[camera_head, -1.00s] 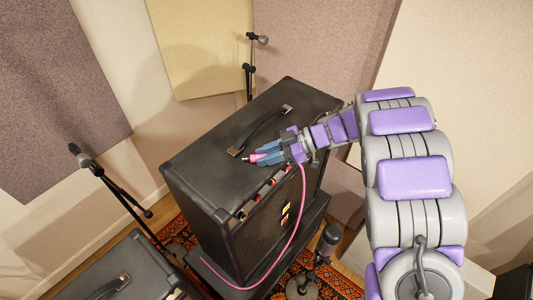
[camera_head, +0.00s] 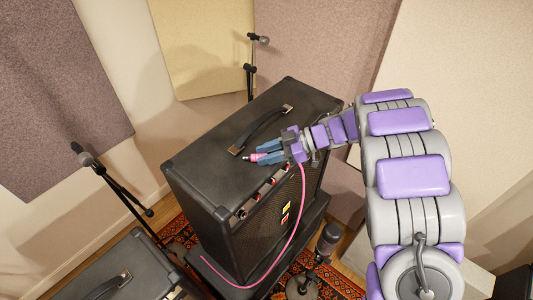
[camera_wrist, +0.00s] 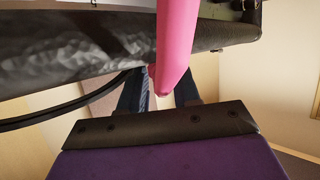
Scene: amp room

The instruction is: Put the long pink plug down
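The long pink plug (camera_head: 257,157) sticks out past the fingertips of my gripper (camera_head: 266,153) in the head view. My gripper is just above the top of the black amp (camera_head: 215,165), near its front edge and the knobs. The blue fingers appear closed around the plug. A pink cable (camera_head: 303,205) runs from the gripper down past the amp's front. In the wrist view a thick pink length (camera_wrist: 177,45) comes down between the dark fingers (camera_wrist: 160,92), and the plug's tip is hidden. Whether the plug touches the amp top is not clear.
The amp's carrying handle (camera_head: 262,129) lies behind the gripper. Microphone stands are at the left (camera_head: 120,190) and at the back (camera_head: 250,70). Another black case (camera_head: 110,268) with a handle is at the lower left. The amp top left of the gripper is clear.

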